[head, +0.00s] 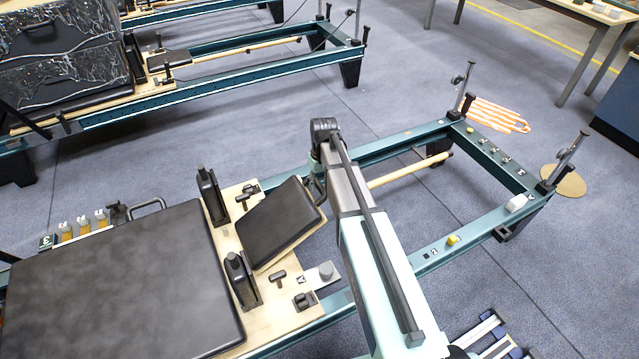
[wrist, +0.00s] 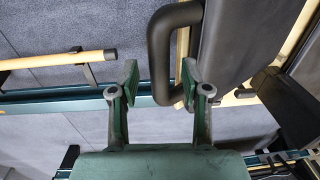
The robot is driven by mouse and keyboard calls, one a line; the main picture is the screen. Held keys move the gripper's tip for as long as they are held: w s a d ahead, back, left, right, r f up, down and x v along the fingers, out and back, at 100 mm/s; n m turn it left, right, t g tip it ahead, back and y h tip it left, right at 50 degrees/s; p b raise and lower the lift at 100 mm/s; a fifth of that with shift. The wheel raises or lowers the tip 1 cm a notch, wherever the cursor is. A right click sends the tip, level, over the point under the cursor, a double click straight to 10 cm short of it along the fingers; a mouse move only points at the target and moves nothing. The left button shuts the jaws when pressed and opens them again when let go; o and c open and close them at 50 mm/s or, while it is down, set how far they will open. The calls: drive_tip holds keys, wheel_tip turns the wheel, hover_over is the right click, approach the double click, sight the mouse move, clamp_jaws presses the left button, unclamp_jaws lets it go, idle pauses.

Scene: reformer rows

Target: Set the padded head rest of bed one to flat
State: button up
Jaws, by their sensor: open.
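The padded head rest (head: 280,222) of the nearest bed is a dark pad on a pale wooden board. It is tilted up from the wooden deck beside the large carriage pad (head: 120,285). In the wrist view the head rest (wrist: 225,50) is at upper right, with a thick black loop handle (wrist: 160,55) on its edge. My gripper (wrist: 158,78) is open, and the handle's outer bar appears between its two fingers. Contact cannot be told. In the head view my gripper (head: 318,183) is at the head rest's far right edge, mostly hidden by my arm.
Two black upright shoulder stops (head: 211,195) (head: 241,278) stand between carriage pad and head rest. The teal bed frame (head: 490,160) runs right, with upright posts at its end. A second bed (head: 220,85) stands behind. Grey floor between them is clear.

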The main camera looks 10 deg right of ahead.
drive_tip(key=shift+f, duration=0.15)
drive_tip(key=shift+c, duration=0.3)
clamp_jaws()
drive_tip(key=shift+w+d+f, duration=0.1)
drive_tip(key=shift+d+f, duration=0.25)
drive_tip(key=shift+f, duration=0.15)
drive_tip(key=d+f+y+b, duration=0.1)
drive_tip(key=d+f+y, duration=0.1)
drive_tip(key=f, duration=0.6)
drive_tip(key=w+d+f+y+b, duration=0.1)
drive_tip(key=d+f, duration=0.3)
drive_tip(key=f, duration=0.5)
drive_tip(key=shift+w+g+y+b, duration=0.15)
drive_tip(key=shift+g+y+b, duration=0.25)
drive_tip(key=shift+y, duration=0.2)
drive_tip(key=shift+d+f, duration=0.1)
